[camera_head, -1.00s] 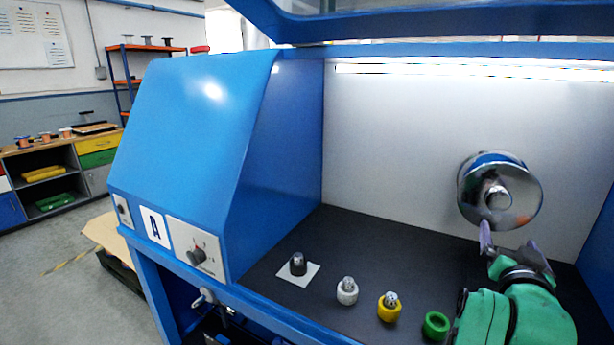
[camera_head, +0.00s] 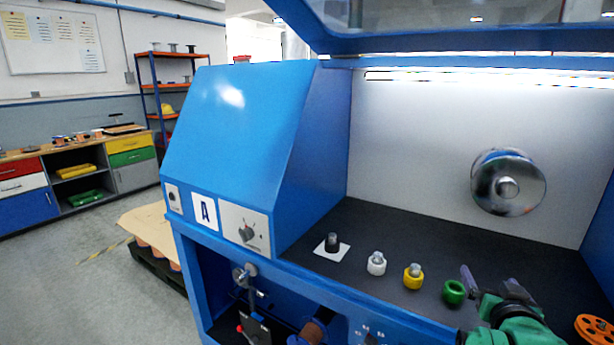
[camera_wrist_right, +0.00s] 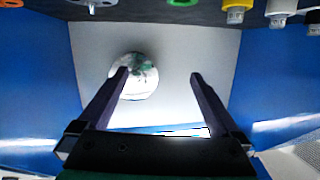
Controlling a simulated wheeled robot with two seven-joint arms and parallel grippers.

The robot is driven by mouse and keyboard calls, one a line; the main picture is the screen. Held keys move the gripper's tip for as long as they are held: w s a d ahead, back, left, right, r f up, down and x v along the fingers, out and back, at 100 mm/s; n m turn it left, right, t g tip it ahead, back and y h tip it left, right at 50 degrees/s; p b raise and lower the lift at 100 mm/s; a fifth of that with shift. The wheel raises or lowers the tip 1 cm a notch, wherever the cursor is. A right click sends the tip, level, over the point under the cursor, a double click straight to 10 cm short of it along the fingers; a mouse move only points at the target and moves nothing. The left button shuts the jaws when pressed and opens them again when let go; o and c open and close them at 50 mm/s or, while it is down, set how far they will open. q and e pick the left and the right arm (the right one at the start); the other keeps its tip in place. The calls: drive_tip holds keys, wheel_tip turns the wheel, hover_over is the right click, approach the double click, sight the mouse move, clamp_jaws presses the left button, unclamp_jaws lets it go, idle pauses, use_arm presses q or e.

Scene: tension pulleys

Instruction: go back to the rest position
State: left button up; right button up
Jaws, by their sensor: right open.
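My right gripper (camera_head: 490,279) is low at the right of the machine's black shelf, just right of the green pulley (camera_head: 453,292). Its two dark fingers are open with nothing between them, as the right wrist view (camera_wrist_right: 159,74) also shows. A shiny round metal disc (camera_head: 508,182) is on the white back wall, above and apart from the gripper. A yellow pulley (camera_head: 413,278), a white pulley (camera_head: 376,264) and a black one (camera_head: 332,243) stand in a row to the left. My left gripper is out of view.
The blue machine housing (camera_head: 235,140) closes off the left side, and a raised blue hood (camera_head: 440,42) hangs above. An orange spool (camera_head: 596,328) is at the lower right. Clear grey floor (camera_head: 90,260) lies at the left.

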drive_tip(key=s+a+f+n+g+y, duration=0.25)
drive_tip(key=a+f, duration=0.25)
drive_tip(key=f, duration=0.3)
drive_tip(key=s+a+f+n+g+y, duration=0.2)
drive_tip(key=s+a+f+n+y, duration=0.1)
drive_tip(key=a+f, duration=0.3)
drive_tip(key=s+a+f+n+g+y, duration=0.25)
drive_tip(key=s+a+f+g, duration=0.4)
drive_tip(key=s+f, duration=0.8)
drive_tip(key=f, duration=2.1)
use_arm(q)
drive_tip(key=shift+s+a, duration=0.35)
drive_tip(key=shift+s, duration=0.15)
use_arm(e)
drive_tip(key=s+d+f+g, duration=0.1)
drive_tip(key=s+d+f, duration=0.1)
drive_tip(key=s+f, duration=1.1)
drive_tip(key=s, duration=0.3)
drive_tip(key=shift+d+n+h, duration=0.4)
drive_tip(key=shift+r, duration=0.1)
